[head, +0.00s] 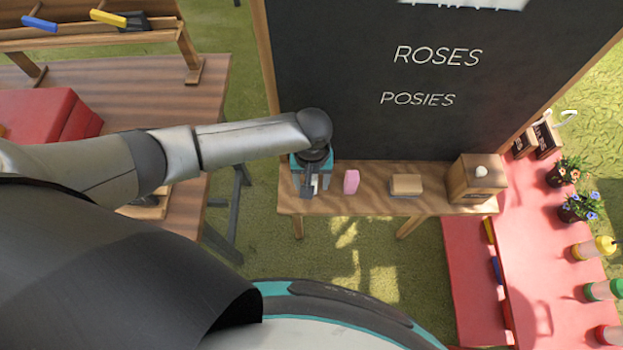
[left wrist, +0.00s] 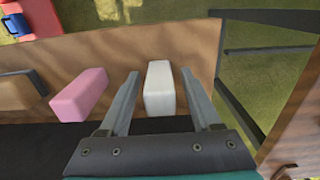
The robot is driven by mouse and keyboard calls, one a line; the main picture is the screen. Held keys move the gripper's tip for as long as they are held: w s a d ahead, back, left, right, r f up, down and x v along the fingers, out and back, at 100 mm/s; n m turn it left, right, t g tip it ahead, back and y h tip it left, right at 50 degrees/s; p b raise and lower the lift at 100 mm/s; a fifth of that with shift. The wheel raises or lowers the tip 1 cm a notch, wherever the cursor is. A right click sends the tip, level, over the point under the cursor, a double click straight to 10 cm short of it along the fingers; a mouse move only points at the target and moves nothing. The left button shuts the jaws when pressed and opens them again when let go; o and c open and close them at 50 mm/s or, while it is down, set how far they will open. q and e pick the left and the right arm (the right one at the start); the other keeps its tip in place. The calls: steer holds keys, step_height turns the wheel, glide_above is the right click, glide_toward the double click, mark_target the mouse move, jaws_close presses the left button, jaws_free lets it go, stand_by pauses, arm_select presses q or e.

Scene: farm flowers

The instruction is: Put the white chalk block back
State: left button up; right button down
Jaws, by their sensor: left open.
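The white chalk block (left wrist: 159,88) is on the wooden ledge (left wrist: 115,52) in the left wrist view, between the two fingers of my left gripper (left wrist: 161,74). The fingers are open, with a gap showing on each side of the block. In the head view my left gripper (head: 309,188) points down at the left end of the ledge (head: 335,205) and mostly hides the block. A pink chalk block (head: 351,181) stands just right of the gripper; it also shows in the left wrist view (left wrist: 79,96). My right gripper is not in view.
A tan block (head: 406,184), perhaps an eraser, and a wooden box (head: 476,180) with a white round thing on top share the ledge. The chalkboard (head: 400,120) rises behind. A brown table (head: 130,80) is at left, a red table (head: 535,220) at right.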

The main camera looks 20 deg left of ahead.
arm_select(q)
step_height(320, 180, up, 12)
steer(key=p, duration=0.3)
steer(key=shift+r, duration=0.1)
stand_by(0.5)
steer(key=s+d+r+m+t+h, duration=0.2)
steer(key=s+d+m+h, duration=0.15)
steer(key=s+d, duration=0.25)
steer(key=s+a+r+m+t+y, duration=0.1)
steer(key=s+a+y, duration=0.15)
steer(key=a, duration=0.35)
steer(key=s+a+r+m+t+y, duration=0.1)
steer(key=s+a, duration=0.3)
steer(key=a, duration=0.3)
step_height(320, 180, down, 26)
steer(key=s+f+g+b, duration=0.1)
steer(key=g+b, duration=0.1)
steer(key=b, duration=0.4)
steer(key=s+a+f+b, duration=0.1)
steer(key=s+f+b, duration=0.2)
steer(key=s+f, duration=0.5)
steer(key=s+a+f+g+b, duration=0.1)
steer(key=s+f+b, duration=0.2)
steer(key=s+f, duration=0.5)
step_height(320, 180, down, 6)
steer(key=shift+r, duration=0.25)
